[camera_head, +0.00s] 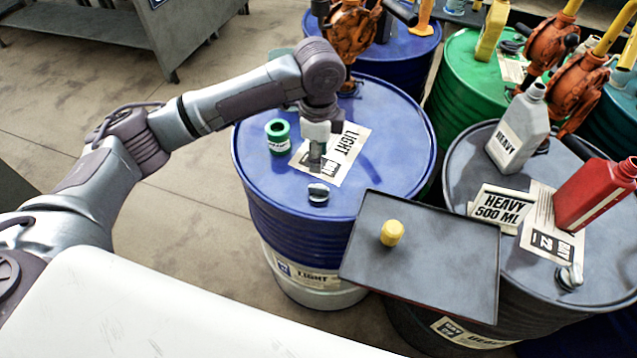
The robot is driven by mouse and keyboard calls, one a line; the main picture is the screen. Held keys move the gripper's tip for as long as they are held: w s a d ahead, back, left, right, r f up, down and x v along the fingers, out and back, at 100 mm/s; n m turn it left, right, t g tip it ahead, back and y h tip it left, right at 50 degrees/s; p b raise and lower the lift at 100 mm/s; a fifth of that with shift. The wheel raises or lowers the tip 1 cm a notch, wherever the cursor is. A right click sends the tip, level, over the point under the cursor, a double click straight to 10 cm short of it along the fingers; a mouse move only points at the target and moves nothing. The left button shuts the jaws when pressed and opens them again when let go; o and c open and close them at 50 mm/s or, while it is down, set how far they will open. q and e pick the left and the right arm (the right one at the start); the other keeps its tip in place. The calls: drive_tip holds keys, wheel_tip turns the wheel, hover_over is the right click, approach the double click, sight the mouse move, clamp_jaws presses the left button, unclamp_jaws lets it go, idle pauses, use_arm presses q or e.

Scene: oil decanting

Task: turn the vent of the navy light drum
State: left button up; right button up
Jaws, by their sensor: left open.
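The navy light drum (262,188) stands in the middle, with a paper label reading LIGHT on its top and another on its side. Its vent (318,192), a small metal knob, sits on the drum top near the front edge. My left gripper (316,165) points down over the drum's top label, just behind the vent, and looks apart from it. It is open with nothing visible in it; its fingers are small and partly merged in this view. My right gripper is out of view.
A green container (278,137) stands left of my gripper. A dark tray (455,275) with a yellow cap (391,232) lies at front right. The grey drum (465,160) carries a grey HEAVY bottle (518,130) and a red jug (592,195). Orange pumps (352,32) stand behind.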

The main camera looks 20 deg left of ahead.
sight(319, 187)
use_arm(q)
wheel_tip(319, 187, down, 11)
drive_tip(key=shift+f+p, duration=0.2)
drive_tip(key=shift+p, duration=0.7)
clamp_jaws()
